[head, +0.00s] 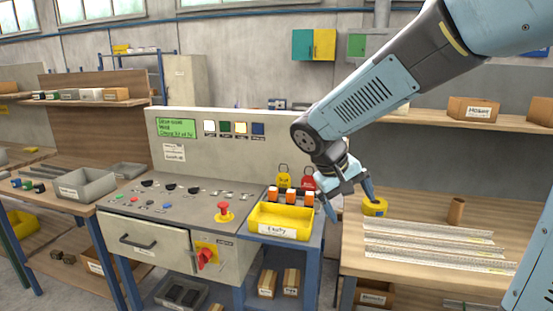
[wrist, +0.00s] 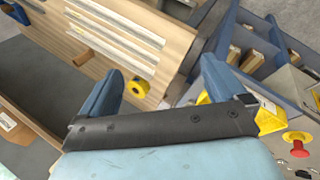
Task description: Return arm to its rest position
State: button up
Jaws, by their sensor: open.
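My gripper (head: 352,203) is open and empty, held in the air near the gap between the control console and the right-hand workbench. In the wrist view my gripper (wrist: 165,80) has its two blue fingers spread wide with nothing between them. A yellow tape roll (head: 374,207) lies on the bench just right of the fingers; it also shows in the wrist view (wrist: 138,88). White strips (head: 425,245) lie on the bench in front of it. My arm reaches in from the upper right.
The control console (head: 170,212) has a red emergency button (head: 224,211). A yellow bin (head: 281,222) sits below the gripper's left side. A shelf with boxes (head: 472,109) is behind. Grey trays (head: 86,183) are at left.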

jog(key=s+d+r+m+t+y, duration=0.1)
jog(key=s+d+r+y, duration=0.1)
jog(key=s, duration=0.5)
jog(key=s+d+r+m+t+y, duration=0.1)
jog(key=s+d+r+t+y, duration=0.1)
jog(key=s, duration=0.6)
jog(key=shift+d+r+m+t+y, duration=0.35)
jog(key=shift+d+r+y, duration=0.25)
jog(key=shift+d+r, duration=0.65)
jog(key=shift+f, duration=0.1)
